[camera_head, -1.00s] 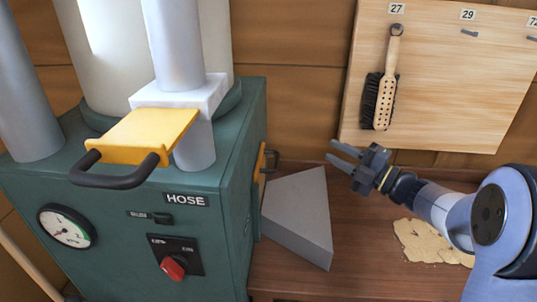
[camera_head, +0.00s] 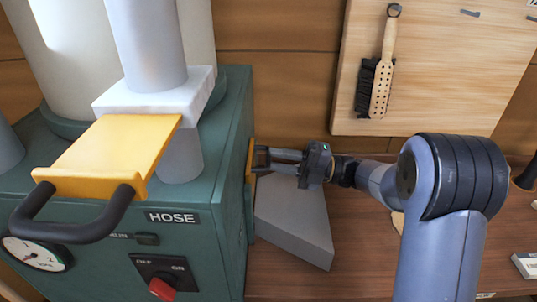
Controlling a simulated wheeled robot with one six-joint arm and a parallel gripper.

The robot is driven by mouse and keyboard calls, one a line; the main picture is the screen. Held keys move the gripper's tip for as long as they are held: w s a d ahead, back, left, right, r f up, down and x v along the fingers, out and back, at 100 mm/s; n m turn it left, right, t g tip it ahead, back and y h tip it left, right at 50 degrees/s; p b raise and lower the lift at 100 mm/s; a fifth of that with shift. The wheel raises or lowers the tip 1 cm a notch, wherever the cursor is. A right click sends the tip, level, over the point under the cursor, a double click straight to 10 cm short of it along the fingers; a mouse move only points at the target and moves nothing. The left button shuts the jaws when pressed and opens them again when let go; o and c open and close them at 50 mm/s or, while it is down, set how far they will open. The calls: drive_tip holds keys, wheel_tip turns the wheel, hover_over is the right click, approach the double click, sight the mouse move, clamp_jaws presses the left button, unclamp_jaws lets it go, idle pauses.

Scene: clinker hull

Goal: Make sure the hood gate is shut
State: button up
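A small yellow gate (camera_head: 250,160) with a dark loop handle (camera_head: 262,157) is at the right side of the green cabinet, above a grey wedge-shaped hood (camera_head: 295,215). Only a narrow edge of its plate shows, and I see no label on it. My gripper (camera_head: 273,161) is level with this handle, its two fingers pointing left at it and seeming to reach it. Whether they are closed on the handle is too small to tell. A larger yellow gate (camera_head: 115,150), above the HOSE label (camera_head: 172,217), sticks far out of its white block (camera_head: 160,95).
The green cabinet (camera_head: 215,250) carries a gauge (camera_head: 38,253) and a red switch (camera_head: 162,288). A brush (camera_head: 382,80) hangs on a pegboard (camera_head: 450,70) behind my arm. The wooden bench (camera_head: 350,270) has bare room right of the hood.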

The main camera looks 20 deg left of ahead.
drive_tip(key=shift+x, duration=1.25)
drive_tip(key=shift+c, duration=0.5)
clamp_jaws()
